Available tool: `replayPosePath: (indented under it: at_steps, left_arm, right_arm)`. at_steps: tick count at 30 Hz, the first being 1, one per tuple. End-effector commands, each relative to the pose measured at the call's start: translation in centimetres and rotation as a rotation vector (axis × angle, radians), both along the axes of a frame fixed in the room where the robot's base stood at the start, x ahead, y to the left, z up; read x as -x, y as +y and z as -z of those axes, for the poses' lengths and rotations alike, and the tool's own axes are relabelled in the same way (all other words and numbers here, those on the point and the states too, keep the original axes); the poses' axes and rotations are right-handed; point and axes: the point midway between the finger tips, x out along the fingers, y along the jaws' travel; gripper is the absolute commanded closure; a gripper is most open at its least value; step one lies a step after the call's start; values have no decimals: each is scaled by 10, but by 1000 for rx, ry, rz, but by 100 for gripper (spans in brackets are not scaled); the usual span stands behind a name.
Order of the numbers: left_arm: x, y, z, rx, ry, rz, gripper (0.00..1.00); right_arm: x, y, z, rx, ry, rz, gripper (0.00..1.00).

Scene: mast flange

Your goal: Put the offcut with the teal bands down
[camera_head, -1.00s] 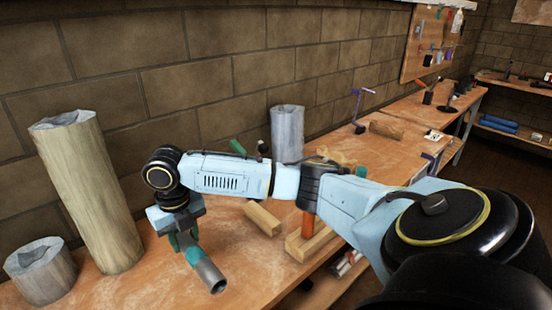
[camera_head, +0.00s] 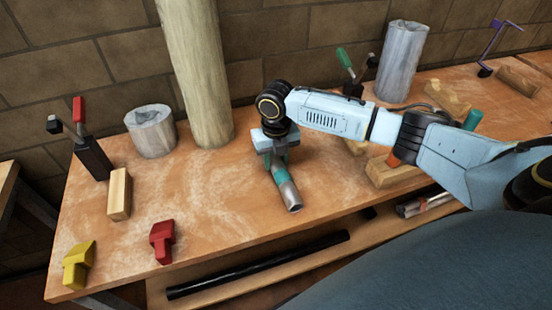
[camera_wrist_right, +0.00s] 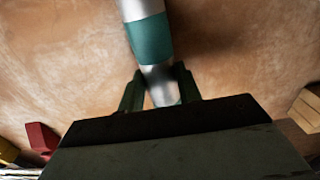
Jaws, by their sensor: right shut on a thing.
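The offcut with the teal bands (camera_head: 288,191) is a short grey metal tube, held tilted over the wooden bench. My right gripper (camera_head: 275,158) is shut on it near its far end in the head view. In the right wrist view the offcut (camera_wrist_right: 149,40) runs up from between the fingers of my right gripper (camera_wrist_right: 158,88), with a wide teal band showing and a shadow beside it. I cannot tell whether its lower end touches the bench. My left gripper is not in view.
The bench (camera_head: 215,215) is bare left of the offcut. A tall pale post (camera_head: 200,75) and grey stub (camera_head: 152,132) stand behind. A red block (camera_head: 162,240), yellow block (camera_head: 78,265) and wood block (camera_head: 119,193) lie left. Wooden blocks (camera_head: 392,172) lie right, under my arm.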

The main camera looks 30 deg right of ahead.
Motion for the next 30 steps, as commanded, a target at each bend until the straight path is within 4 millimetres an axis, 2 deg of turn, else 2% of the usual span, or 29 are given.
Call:
replayPosePath:
  at_steps: [9,10,15,25,30]
  left_arm:
    - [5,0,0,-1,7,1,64]
    - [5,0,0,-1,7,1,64]
    - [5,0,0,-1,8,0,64]
    - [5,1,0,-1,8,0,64]
    - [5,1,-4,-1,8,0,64]
  right_arm:
    - [-1,0,2,-1,-2,0,93]
    - [-1,0,2,-1,-1,0,63]
    - [0,0,2,-1,-1,0,44]
    - [-1,0,-3,0,-2,0,44]
    - [-1,0,-29,-1,-5,0,44]
